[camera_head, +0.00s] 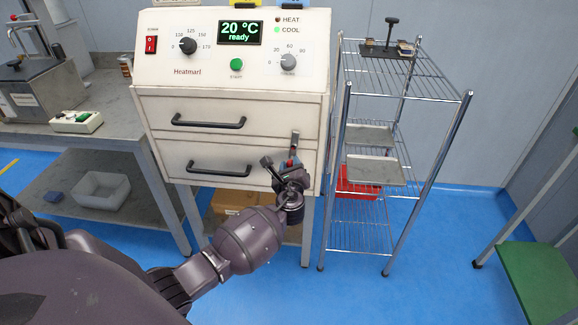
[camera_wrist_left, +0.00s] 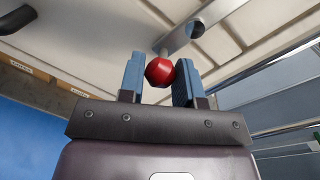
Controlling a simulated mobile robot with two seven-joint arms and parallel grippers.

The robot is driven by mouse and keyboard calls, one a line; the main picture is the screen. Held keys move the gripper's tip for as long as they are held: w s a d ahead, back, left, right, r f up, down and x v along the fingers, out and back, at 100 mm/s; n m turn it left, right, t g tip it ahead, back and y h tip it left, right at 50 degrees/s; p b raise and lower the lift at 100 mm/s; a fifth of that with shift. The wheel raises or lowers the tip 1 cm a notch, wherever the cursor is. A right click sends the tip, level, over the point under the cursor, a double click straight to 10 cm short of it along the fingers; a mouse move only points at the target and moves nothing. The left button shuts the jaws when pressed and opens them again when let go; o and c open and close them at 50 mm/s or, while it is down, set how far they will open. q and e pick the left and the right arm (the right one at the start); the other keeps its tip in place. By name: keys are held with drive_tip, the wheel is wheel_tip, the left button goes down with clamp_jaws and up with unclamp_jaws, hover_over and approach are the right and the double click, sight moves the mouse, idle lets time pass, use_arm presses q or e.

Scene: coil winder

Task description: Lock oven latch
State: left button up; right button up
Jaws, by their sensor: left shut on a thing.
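The oven (camera_head: 235,95) is a white cabinet with two drawer-like doors, each with a dark bar handle. The oven latch (camera_head: 295,141) is a grey metal strip on the right of the front, across the gap between the doors. Its red knob (camera_head: 291,163) is at the lower end. My left gripper (camera_head: 288,168) is at the knob. In the left wrist view the red knob (camera_wrist_left: 159,72) sits between the two blue fingers, which are shut on it, and the metal latch strip (camera_wrist_left: 205,24) runs above it. My right gripper is not in view.
The oven panel display (camera_head: 240,32) reads 20 °C, ready, and the COOL lamp is green. A wire shelf rack (camera_head: 360,225) with metal trays stands close to the right. A grey workbench (camera_head: 110,110) stands to the left. Blue floor is open at the front right.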

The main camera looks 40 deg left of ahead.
use_arm(q)
drive_tip(key=shift+d+f+n, duration=0.1)
drive_tip(key=shift+d+n, duration=0.1)
drive_tip(key=shift+n, duration=0.2)
drive_tip(key=shift+w, duration=0.1)
drive_tip(key=o, duration=0.9)
drive_tip(key=shift+c, duration=0.2)
drive_tip(key=shift+o, duration=0.2)
drive_tip(key=shift+d, duration=0.1)
